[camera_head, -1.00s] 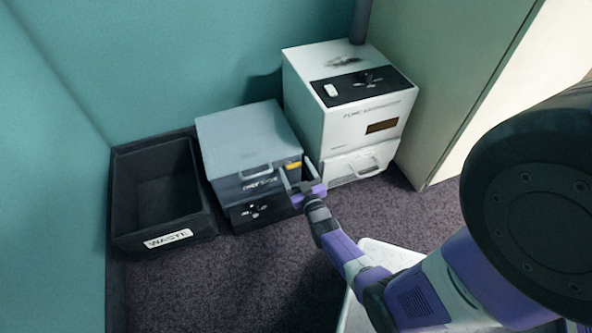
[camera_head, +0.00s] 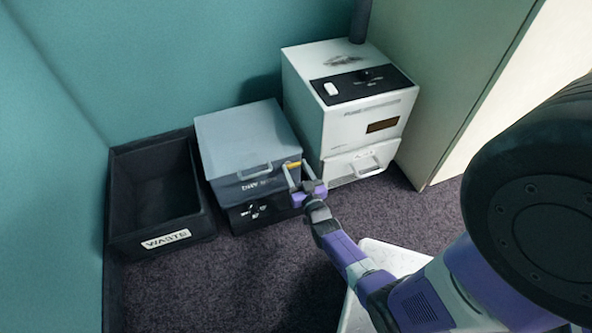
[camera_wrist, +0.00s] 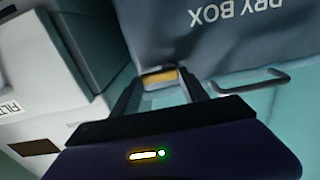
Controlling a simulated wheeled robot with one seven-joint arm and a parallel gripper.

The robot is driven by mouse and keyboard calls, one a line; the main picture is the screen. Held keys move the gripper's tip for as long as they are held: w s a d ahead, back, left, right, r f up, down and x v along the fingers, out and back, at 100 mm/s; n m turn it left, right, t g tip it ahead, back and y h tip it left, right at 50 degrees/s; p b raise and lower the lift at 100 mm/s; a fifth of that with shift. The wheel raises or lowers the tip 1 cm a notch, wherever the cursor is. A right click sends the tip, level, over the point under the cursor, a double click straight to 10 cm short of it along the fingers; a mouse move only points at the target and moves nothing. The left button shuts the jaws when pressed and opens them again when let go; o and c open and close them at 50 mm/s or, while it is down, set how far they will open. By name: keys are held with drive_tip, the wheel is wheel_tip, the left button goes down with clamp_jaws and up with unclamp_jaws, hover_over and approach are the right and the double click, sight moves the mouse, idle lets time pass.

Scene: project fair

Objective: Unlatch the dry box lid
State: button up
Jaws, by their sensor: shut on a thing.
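The dry box (camera_head: 240,139) is a grey box with a flat lid, standing against the teal wall. Its lid is down, and a bar handle (camera_head: 255,171) sits on its front; the handle also shows in the wrist view (camera_wrist: 252,84). A yellow-orange latch (camera_head: 293,164) is at the front right corner of the box. My gripper (camera_head: 302,178) is at that corner. In the wrist view the fingers (camera_wrist: 168,90) reach to the box front and are shut on the orange latch (camera_wrist: 160,77). The fingers partly hide the latch in the head view.
A black waste bin (camera_head: 178,238) stands left of the dry box. A white machine (camera_head: 345,110) with a dark top panel and a lower drawer handle stands close on the right. A pale speckled surface (camera_head: 385,258) is below my arm.

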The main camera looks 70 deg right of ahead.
drive_tip(key=o, duration=1.4)
drive_tip(key=shift+p+v, duration=1.35)
drive_tip(key=shift+v, duration=2.6)
drive_tip(key=shift+f, duration=0.1)
